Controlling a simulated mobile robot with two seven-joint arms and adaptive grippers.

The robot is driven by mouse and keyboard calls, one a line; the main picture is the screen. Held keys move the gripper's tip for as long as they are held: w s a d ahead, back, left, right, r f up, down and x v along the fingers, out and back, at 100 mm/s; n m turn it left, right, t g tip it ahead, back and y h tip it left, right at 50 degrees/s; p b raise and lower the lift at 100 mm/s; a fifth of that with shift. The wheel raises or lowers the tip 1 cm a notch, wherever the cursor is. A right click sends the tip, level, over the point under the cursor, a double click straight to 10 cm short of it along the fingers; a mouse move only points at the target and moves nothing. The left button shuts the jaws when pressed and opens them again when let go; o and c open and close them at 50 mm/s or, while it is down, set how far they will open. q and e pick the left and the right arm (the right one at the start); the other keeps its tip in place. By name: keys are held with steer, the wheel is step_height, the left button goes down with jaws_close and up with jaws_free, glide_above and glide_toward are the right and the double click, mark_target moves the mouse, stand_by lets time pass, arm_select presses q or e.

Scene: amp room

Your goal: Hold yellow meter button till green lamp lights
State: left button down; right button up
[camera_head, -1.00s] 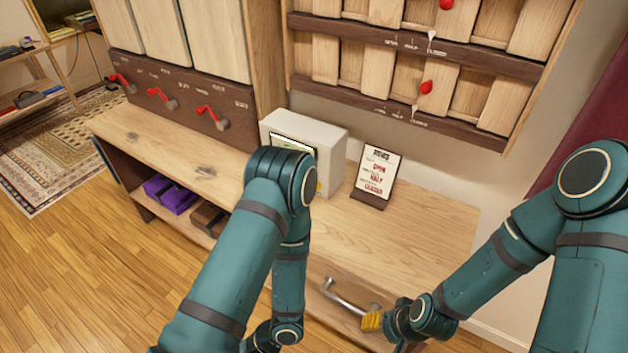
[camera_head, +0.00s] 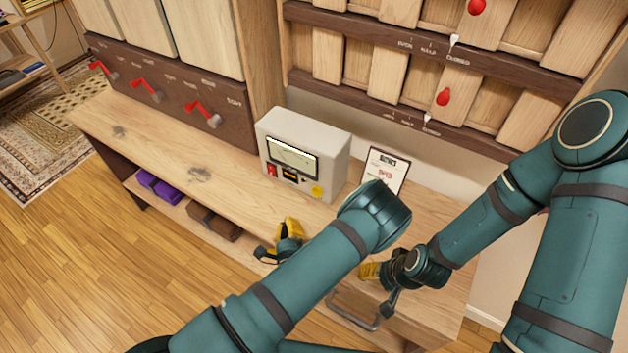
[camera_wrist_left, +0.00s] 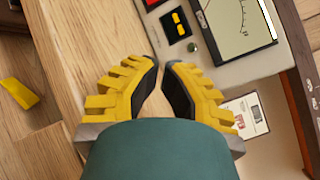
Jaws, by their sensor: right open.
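The pale meter box (camera_head: 330,150) stands on the wooden bench, its dial facing front. Below the dial are a red part (camera_head: 271,170), a dark panel with small yellow parts (camera_head: 290,175) and a round yellow part (camera_head: 317,190). In the left wrist view, a small dark green spot (camera_wrist_left: 192,47), perhaps the lamp, looks unlit beside the yellow buttons (camera_wrist_left: 178,22). My left gripper (camera_head: 284,246) is in front of the box, apart from it. Its fingertips (camera_wrist_left: 161,62) are close together with an empty gap between. My right gripper (camera_head: 362,271) is open, lower right.
A printed card (camera_head: 386,168) stands right of the box, partly hidden by my left arm. A drawer handle (camera_head: 350,312) is below my right gripper. Red levers (camera_head: 203,112) line the dark panel at left. The left part of the bench top (camera_head: 150,135) is clear.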

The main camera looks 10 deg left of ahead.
mark_target(317, 192)
arm_select(q)
steer(key=shift+w+f, duration=0.15)
steer(key=shift+w, duration=0.1)
arm_select(e)
steer(key=shift+w+a+f, duration=0.1)
steer(key=shift+w, duration=0.15)
arm_select(q)
steer(key=shift+s, duration=0.25)
arm_select(e)
steer(key=shift+s, duration=0.25)
arm_select(q)
steer(key=shift+w+d, duration=0.15)
steer(key=shift+w, duration=0.4)
arm_select(e)
steer(key=shift+w+f, duration=0.1)
steer(key=shift+f, duration=0.05)
arm_select(q)
steer(key=w, duration=0.2)
steer(key=w+d+b, duration=0.2)
steer(key=w, duration=0.1)
steer(key=shift+w+d, duration=0.15)
steer(key=shift+w, duration=0.2)
arm_select(e)
step_height(317, 192, down, 2)
arm_select(q)
steer(key=shift+w+d, duration=0.3)
steer(key=shift+w, duration=0.5)
arm_select(e)
steer(key=shift+f, duration=0.15)
